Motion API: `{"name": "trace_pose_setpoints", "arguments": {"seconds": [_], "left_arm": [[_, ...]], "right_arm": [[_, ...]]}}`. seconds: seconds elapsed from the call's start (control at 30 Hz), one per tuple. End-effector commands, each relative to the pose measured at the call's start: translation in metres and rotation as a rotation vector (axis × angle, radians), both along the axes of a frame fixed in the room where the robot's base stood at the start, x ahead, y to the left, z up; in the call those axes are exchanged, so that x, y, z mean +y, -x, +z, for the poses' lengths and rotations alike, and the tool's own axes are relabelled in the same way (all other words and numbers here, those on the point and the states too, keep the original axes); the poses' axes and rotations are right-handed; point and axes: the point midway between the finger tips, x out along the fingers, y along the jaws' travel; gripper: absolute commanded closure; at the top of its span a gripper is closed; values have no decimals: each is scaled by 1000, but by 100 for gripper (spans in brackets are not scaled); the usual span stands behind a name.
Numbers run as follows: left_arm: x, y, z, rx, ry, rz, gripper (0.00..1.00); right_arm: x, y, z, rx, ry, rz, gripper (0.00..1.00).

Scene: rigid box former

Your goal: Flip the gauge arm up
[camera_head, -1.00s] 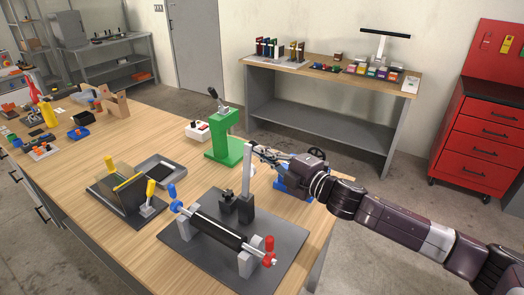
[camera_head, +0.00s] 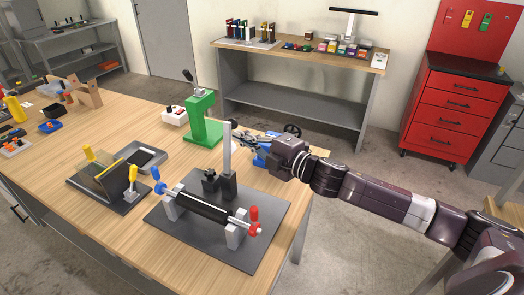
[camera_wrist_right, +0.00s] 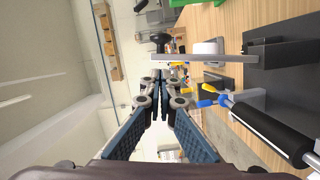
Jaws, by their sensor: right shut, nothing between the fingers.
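The gauge arm (camera_head: 227,150) is a grey bar standing upright from a black block on the dark base plate (camera_head: 175,238). It stands behind a black roller (camera_head: 202,208) with blue and red handles at its ends. In the right wrist view the gauge arm (camera_wrist_right: 205,58) crosses above the fingertips. My right gripper (camera_head: 240,133) is shut and empty beside the upper part of the bar, on its right. Its fingers also show in the wrist view (camera_wrist_right: 158,86). I cannot tell whether they touch the bar. My left gripper is not in view.
A green press (camera_head: 203,125) stands behind the fixture, with a blue vise (camera_head: 262,155) partly hidden by my right gripper. The table's front left is clear.

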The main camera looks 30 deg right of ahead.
Motion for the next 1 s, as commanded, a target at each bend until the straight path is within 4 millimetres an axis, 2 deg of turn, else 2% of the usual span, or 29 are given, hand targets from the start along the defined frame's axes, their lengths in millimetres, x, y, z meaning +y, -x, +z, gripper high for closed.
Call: {"name": "trace_pose_setpoints", "arguments": {"seconds": [0.13, 0.3, 0.4, 0.7, 1.0], "left_arm": [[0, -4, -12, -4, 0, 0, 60], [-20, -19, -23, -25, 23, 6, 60], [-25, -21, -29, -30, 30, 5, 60], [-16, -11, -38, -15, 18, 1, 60], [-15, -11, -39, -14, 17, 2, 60]], "right_arm": [[-9, 17, -5, 3, 2, -2, 100], [-18, 38, -4, 3, 2, -1, 100], [-22, 50, -3, 2, 4, 1, 100], [-31, 67, 1, 1, 1, -2, 100], [-31, 70, 3, 0, 1, 0, 100]]}}
